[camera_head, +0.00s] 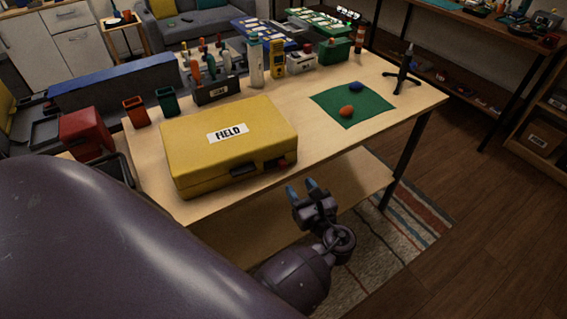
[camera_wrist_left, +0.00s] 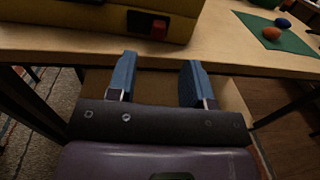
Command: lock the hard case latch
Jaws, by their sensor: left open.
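The yellow hard case (camera_head: 205,165) lies closed on the wooden table, with a white FIELD label on its lid. On its front face are a dark handle-like part (camera_head: 243,169) and a latch (camera_head: 281,162) with a red piece on a dark mount. The latch also shows at the top of the left wrist view (camera_wrist_left: 148,25). My left gripper (camera_head: 302,188) is in front of the table's front edge, short of the latch and apart from it. Its blue fingers are spread and empty, pointing toward the case (camera_wrist_left: 159,64). My right gripper is not in view.
A green mat (camera_head: 372,108) with an orange and a blue lump lies right of the case. A black stand (camera_head: 403,75) is beyond it. The table's front edge is near my gripper.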

